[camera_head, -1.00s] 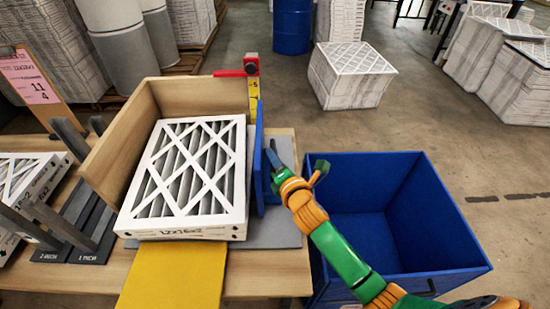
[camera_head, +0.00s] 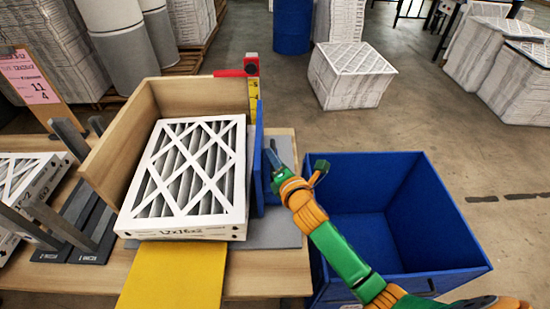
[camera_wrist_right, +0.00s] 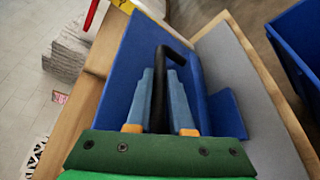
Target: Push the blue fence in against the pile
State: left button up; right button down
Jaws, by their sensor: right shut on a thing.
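The blue fence (camera_head: 258,150) stands upright along the right side of the pile, inside the wooden corner frame. The pile's top is a white pleated filter (camera_head: 189,170) marked 12x16x2. My right gripper (camera_head: 272,170) is at the fence's right side. In the right wrist view, its two blue-grey fingers (camera_wrist_right: 159,95) are shut on the fence's black handle (camera_wrist_right: 174,55). My left gripper is not in view.
A blue bin (camera_head: 375,215) stands open to the right of the table. A yellow sheet (camera_head: 172,278) lies at the table's front. A yellow ruler with a red clamp (camera_head: 250,68) rises behind the fence. Dark slotted racks (camera_head: 75,235) stand to the left.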

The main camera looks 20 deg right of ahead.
jog(key=shift+a, duration=0.1)
jog(key=a, duration=0.2)
jog(key=w+a, duration=0.1)
jog(key=a, duration=0.2)
jog(key=shift+w+b, duration=0.15)
jog(key=shift+b, duration=0.2)
jog(key=c, duration=1.2)
grip_release()
jog(key=shift+d, duration=0.15)
jog(key=shift+o, duration=0.6)
jog(key=shift+w+a, duration=0.1)
jog(key=shift+a, duration=0.1)
jog(key=v, duration=0.7)
